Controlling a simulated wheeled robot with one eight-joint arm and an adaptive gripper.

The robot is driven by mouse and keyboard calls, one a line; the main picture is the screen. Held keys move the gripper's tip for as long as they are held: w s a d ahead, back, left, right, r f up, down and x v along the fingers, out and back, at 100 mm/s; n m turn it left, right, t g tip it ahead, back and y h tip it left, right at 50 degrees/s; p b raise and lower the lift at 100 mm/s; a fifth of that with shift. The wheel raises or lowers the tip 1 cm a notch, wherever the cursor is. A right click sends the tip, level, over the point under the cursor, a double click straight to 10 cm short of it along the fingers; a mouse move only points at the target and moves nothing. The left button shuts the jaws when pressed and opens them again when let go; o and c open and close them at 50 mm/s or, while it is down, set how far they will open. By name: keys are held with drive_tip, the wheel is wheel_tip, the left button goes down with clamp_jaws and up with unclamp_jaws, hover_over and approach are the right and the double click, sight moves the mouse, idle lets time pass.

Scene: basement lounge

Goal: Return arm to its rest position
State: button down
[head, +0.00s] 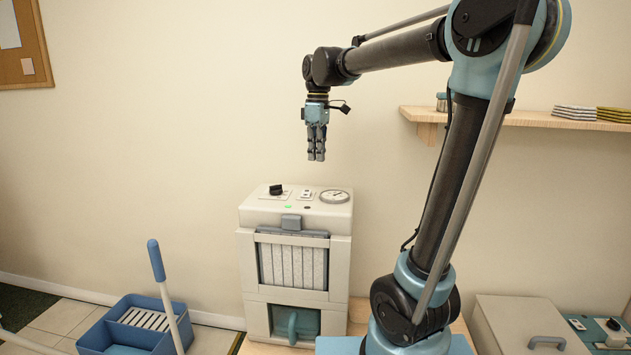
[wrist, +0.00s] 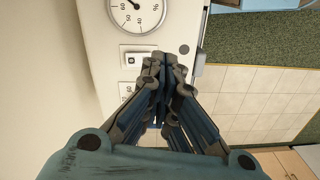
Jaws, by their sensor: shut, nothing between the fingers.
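My gripper (head: 316,158) is shut and empty, pointing straight down in the head view. It hangs in the air above the white dehumidifier-like machine (head: 252,270), apart from its top panel. The arm reaches out to the left from its upright column. In the wrist view my gripper's fingers (wrist: 165,62) are closed together over the machine's top (wrist: 105,45). A round gauge (wrist: 133,12) and a white switch (wrist: 138,60) show beside the fingers. The fingers and palm hide part of the top.
A blue mop bucket (head: 95,335) with a handle stands on the floor at lower left. A wooden shelf (head: 540,119) with stacked items is on the wall behind the arm. A grey-lidded case (head: 500,315) is at lower right. The wall space left of my gripper is clear.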

drive_tip(key=s+d+f+m+t, duration=0.1)
drive_tip(key=s+d+f+m, duration=0.5)
drive_tip(key=s+d+f, duration=0.5)
drive_tip(key=s+d+f+m, duration=0.4)
drive_tip(key=s+f, duration=0.2)
drive_tip(key=f, duration=0.1)
drive_tip(key=s+d+f+m+t, duration=0.1)
drive_tip(key=s+d+f+m, duration=0.3)
drive_tip(key=f, duration=0.4)
drive_tip(key=shift+s+d+t, duration=0.3)
drive_tip(key=shift+s+d, duration=0.25)
drive_tip(key=shift+s, duration=0.3)
drive_tip(key=shift+w, duration=0.1)
drive_tip(key=shift+w+f, duration=0.2)
drive_tip(key=shift+w, duration=0.15)
